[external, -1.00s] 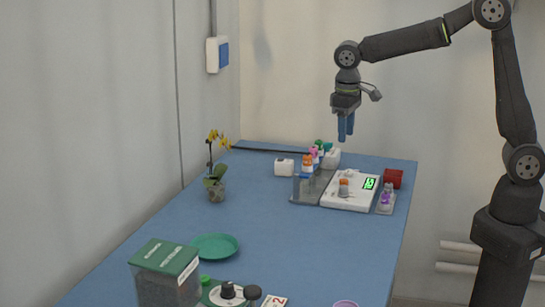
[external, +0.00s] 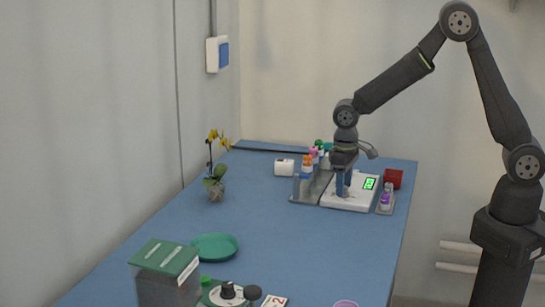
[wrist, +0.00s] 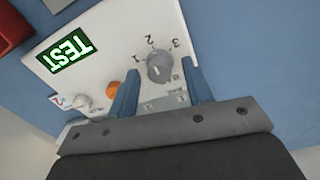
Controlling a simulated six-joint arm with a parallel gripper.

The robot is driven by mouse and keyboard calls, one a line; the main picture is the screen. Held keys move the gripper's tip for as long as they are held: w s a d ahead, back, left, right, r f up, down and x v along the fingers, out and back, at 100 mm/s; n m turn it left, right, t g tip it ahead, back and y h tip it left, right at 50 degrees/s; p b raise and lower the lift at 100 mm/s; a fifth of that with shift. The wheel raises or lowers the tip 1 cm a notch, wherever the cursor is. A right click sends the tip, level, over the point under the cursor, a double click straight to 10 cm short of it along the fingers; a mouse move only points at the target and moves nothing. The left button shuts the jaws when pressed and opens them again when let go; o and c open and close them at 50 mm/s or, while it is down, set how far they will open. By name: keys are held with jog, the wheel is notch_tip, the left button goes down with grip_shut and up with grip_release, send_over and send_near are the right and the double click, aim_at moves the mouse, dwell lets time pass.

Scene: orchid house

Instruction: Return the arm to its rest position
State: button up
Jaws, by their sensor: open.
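My gripper (external: 343,190) is low over the white device (external: 352,202), pointing down. In the wrist view, my open gripper (wrist: 160,70) has its blue fingers apart, one on each side of a grey knob (wrist: 159,66) marked 1, 2 and 3. I cannot tell whether the fingers touch the knob. The device's green screen (wrist: 65,49) reads TEST. An orange round part (wrist: 113,90) lies beside the left finger. My upper arm is bent and reaches out over the table.
A grey rack (external: 306,192) with capped vials stands left of the device. A purple-labelled vial (external: 386,198) and red block (external: 393,178) are on its right. An orchid (external: 215,185), green plate (external: 215,247) and green-lidded box (external: 168,280) stand left and nearer. The middle of the blue table is clear.

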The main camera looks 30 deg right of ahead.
jog(key=shift+f, duration=0.1)
dwell(0.3)
notch_tip(320, 180, up, 18)
jog(key=f, duration=0.1)
notch_tip(320, 180, down, 17)
jog(key=shift+r, duration=0.2)
jog(key=shift+f, duration=0.35)
jog(key=n, duration=0.6)
jog(key=shift+r, duration=0.1)
jog(key=n, duration=0.6)
jog(key=shift+r, duration=1.05)
